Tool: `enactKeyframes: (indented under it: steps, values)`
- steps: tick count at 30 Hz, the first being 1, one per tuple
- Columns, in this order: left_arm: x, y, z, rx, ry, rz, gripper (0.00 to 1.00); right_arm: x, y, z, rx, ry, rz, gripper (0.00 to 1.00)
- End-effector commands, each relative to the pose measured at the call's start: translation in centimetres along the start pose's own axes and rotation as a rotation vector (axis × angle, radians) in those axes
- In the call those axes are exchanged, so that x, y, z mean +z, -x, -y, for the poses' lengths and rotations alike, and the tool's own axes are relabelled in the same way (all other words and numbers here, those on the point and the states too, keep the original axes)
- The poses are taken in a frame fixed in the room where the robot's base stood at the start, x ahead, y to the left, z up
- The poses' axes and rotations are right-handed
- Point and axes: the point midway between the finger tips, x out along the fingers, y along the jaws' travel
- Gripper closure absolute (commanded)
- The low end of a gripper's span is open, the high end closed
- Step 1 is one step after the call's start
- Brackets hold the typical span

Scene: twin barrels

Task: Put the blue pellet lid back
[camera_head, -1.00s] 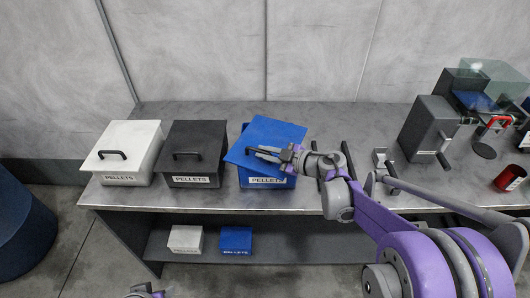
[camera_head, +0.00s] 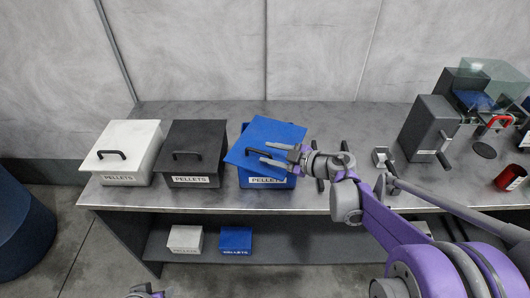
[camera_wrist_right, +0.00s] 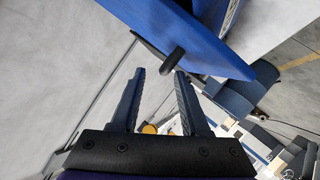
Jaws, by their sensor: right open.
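The blue lid (camera_head: 275,133) lies skewed and tilted on the blue pellet bin (camera_head: 244,178), whose labelled front shows below it. My right gripper (camera_head: 264,155) is open at the lid's front part, its fingers pointing left. In the right wrist view, the blue lid (camera_wrist_right: 208,38) fills the top, and its dark handle (camera_wrist_right: 173,59) shows just beyond the open, empty fingertips (camera_wrist_right: 160,76). In the head view the gripper hides part of the lid and handle. Only a bit of my left gripper (camera_head: 146,291) shows at the bottom edge; its jaws are unclear.
A white bin (camera_head: 126,150) and a dark grey bin (camera_head: 191,150), both lidded, stand left of the blue one on the bench (camera_head: 330,116). Small white and blue boxes (camera_head: 236,240) sit on the lower shelf. A machine (camera_head: 428,128) and a red can (camera_head: 510,177) are at right.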

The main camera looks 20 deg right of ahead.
Motion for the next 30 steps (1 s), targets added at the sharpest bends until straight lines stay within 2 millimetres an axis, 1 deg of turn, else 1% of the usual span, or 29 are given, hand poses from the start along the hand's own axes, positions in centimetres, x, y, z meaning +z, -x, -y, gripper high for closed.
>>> enactKeyframes:
  steps: [1, 6, 9, 12, 16, 21, 23, 26, 28, 30]
  values:
    - [0.2, -0.2, 0.0, 0.000, 0.000, 0.002, 0.50, 0.2, 1.3, 0.1, 0.003, -0.003, 0.003, 0.54]
    - [0.5, -0.5, 0.0, 0.000, 0.000, 0.004, 0.50, 0.2, 5.1, 0.1, 0.003, -0.001, 0.004, 0.54]
    - [0.6, -0.7, 0.0, 0.000, 0.000, 0.005, 0.50, 0.2, 7.0, 0.1, 0.003, -0.002, 0.004, 0.54]
    - [0.7, -0.7, 0.0, 0.000, 0.000, 0.005, 0.50, 0.2, 8.4, 0.1, 0.002, 0.000, 0.003, 0.54]
    - [0.7, -0.8, 0.0, 0.000, 0.000, 0.005, 0.50, 0.1, 9.3, 0.1, 0.001, 0.000, 0.001, 0.54]
    - [0.7, -0.8, 0.0, 0.000, 0.000, 0.005, 0.50, -0.3, 9.5, -0.2, 0.022, 0.003, -0.005, 0.54]
    - [0.7, -0.8, 0.0, 0.000, 0.000, 0.005, 0.50, -1.1, 9.4, -0.9, 0.074, 0.009, -0.015, 0.54]
    - [0.7, -0.8, 0.0, 0.000, 0.000, 0.005, 0.50, -3.3, 9.4, -3.2, 0.245, 0.012, -0.033, 0.54]
    - [0.7, -0.8, 0.0, 0.000, 0.000, 0.005, 0.50, -4.7, 10.1, -5.1, 0.410, -0.013, -0.026, 0.54]
    - [0.7, -0.8, 0.0, 0.000, 0.000, 0.005, 0.50, -5.2, 11.6, -6.5, 0.575, -0.071, 0.013, 0.54]
